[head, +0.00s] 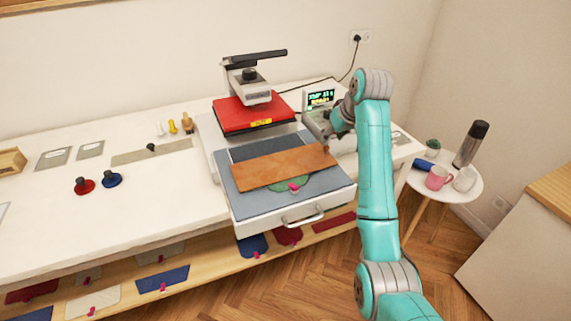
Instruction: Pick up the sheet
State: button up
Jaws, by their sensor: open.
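A brown-orange rectangular sheet (270,163) lies slightly askew on blue-grey cloth (318,189) on the pulled-out lower plate of a heat press. It partly covers a green piece (301,180) with a pink tab (293,187). My gripper (326,136) is open, just beyond the sheet's far right corner. Its fingers are small and partly hidden by my arm, so I cannot tell whether they touch anything.
The press's red upper plate (254,114) stands behind the sheet. A display box (320,98) is close behind my gripper. A round side table (467,191) with a pink mug (439,178) and a dark flask (470,144) stands right.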

aim_at(327, 147)
jog(key=x, duration=0.5)
jog(key=shift+s+f, duration=0.2)
jog(key=shift+s, duration=0.2)
grip_shut()
